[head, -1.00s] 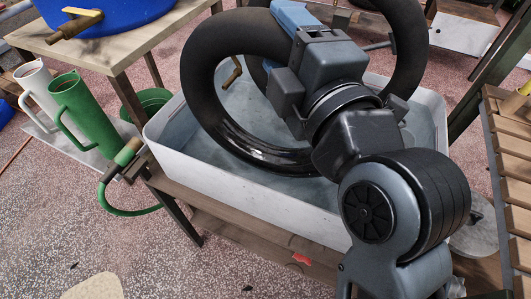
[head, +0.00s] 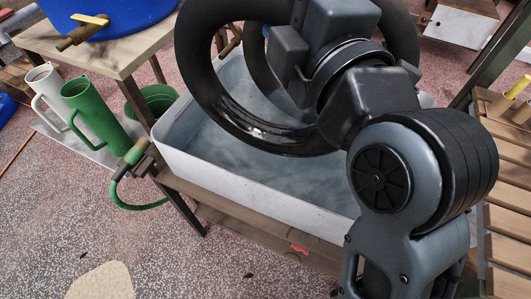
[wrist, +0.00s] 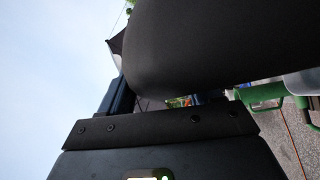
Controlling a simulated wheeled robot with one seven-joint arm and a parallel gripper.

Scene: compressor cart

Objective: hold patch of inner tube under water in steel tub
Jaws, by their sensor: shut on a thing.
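The black inner tube (head: 215,95) hangs from my gripper over the steel tub (head: 250,195), a pale tub of bluish water. The tube's lower curve is glossy and looks wet. It appears just above the water, though contact is hard to tell. I cannot make out a patch. My arm covers part of the tube and tub in the head view. In the wrist view my gripper (wrist: 160,101) is shut on the tube (wrist: 215,50), whose dark bulge fills the upper middle. The fingertips are mostly hidden behind it.
A blue barrel (head: 115,18) with a brass tap sits on a table at upper left. A green jug (head: 95,115), a white jug (head: 50,90) and a green bucket (head: 155,100) stand left of the tub. A slatted wooden bench (head: 505,180) is at right.

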